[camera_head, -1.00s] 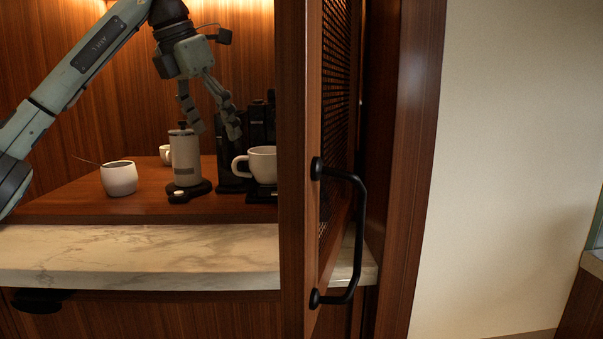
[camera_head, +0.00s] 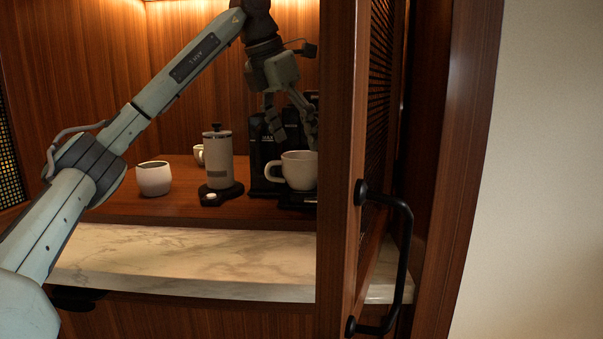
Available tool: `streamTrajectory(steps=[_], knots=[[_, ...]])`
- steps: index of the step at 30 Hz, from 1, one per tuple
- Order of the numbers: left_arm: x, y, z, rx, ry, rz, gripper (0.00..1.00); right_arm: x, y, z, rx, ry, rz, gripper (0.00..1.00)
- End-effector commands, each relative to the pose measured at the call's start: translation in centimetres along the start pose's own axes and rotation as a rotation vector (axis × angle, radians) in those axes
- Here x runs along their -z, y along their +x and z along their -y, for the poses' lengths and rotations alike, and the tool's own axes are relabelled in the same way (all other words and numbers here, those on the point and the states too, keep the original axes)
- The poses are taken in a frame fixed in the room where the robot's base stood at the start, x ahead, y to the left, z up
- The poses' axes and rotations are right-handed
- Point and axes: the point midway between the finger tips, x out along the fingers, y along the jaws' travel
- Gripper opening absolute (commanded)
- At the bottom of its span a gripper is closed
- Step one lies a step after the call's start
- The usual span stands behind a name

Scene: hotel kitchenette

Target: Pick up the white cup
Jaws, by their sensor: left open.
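A white cup (camera_head: 299,170) with its handle to the left stands upright on a black base, partly cut off by the door edge at right. My left gripper (camera_head: 294,137) hangs above it, open and empty, fingers pointing down. The fingertips appear close to the cup's rim; I cannot tell the exact gap in depth. A second, smaller white cup (camera_head: 198,154) stands further back, partly hidden behind a white cylindrical press (camera_head: 218,160). My right gripper is not in view.
A white bowl-like pot (camera_head: 153,178) stands at left on the wooden shelf (camera_head: 165,209). Black coffee equipment (camera_head: 264,160) stands behind the cup. An open cabinet door with a black handle (camera_head: 405,260) bounds the right side. The marble counter (camera_head: 190,260) in front is clear.

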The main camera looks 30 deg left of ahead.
Motion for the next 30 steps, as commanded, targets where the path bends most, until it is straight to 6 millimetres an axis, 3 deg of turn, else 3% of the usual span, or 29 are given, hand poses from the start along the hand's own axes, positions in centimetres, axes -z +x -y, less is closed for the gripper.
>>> streamTrajectory(steps=[9,17,30], knots=[[0.3,4.3,-0.1,0.0,-0.001,-0.002,0.81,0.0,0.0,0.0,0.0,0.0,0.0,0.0],[0.2,4.5,-0.1,0.0,0.0,0.0,0.81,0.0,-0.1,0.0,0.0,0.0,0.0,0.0],[0.2,4.5,-0.1,0.0,0.0,0.001,0.29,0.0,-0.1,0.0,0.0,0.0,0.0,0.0]])
